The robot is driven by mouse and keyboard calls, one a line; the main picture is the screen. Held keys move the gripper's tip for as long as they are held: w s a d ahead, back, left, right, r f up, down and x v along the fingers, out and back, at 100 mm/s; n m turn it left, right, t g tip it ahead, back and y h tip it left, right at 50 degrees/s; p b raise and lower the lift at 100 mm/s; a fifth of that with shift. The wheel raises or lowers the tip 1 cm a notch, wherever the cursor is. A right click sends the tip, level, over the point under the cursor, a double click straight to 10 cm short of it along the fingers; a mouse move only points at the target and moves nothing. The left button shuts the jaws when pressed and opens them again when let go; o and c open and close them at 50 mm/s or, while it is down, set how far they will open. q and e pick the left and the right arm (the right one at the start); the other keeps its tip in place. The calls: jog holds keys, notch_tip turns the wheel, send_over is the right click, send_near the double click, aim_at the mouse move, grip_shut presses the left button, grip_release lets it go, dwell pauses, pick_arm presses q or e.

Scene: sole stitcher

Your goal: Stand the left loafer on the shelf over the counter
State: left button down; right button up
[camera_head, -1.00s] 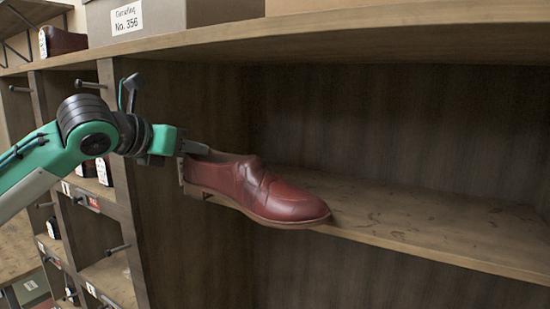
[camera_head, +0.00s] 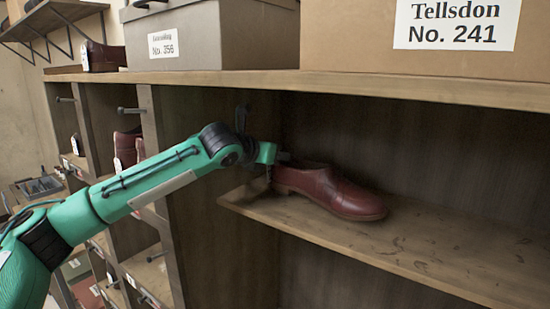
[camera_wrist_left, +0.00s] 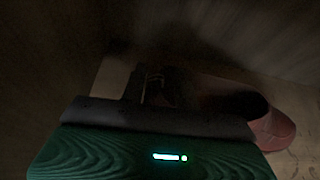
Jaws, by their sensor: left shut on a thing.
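The dark red loafer (camera_head: 335,194) is upright, sole down, over the left part of the wooden shelf (camera_head: 430,240), toe pointing right and toward me. I cannot tell whether its sole touches the board. My left gripper (camera_head: 280,160) is shut on the loafer at its heel end; the fingertips are partly hidden there. In the left wrist view, which is very dark, the loafer's reddish toe (camera_wrist_left: 272,130) shows beyond the gripper body, and the fingers are lost in shadow. My right gripper is not in view.
A thick wooden board (camera_head: 400,85) runs above the shelf, bearing a grey box (camera_head: 215,40) and a tan box marked Tellsdon (camera_head: 350,35). Upright cubbies with pegs and other shoes (camera_head: 128,148) stand at the left. The shelf is bare to the loafer's right.

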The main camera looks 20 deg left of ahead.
pick_arm(q)
jog(key=shift+s+a+f+p, duration=0.15)
jog(key=shift+f+p, duration=0.3)
jog(key=shift+f, duration=0.5)
jog(key=c, duration=1.4)
grip_release()
jog(key=shift+f, duration=0.15)
jog(key=shift+c, duration=0.2)
jog(key=o, duration=0.4)
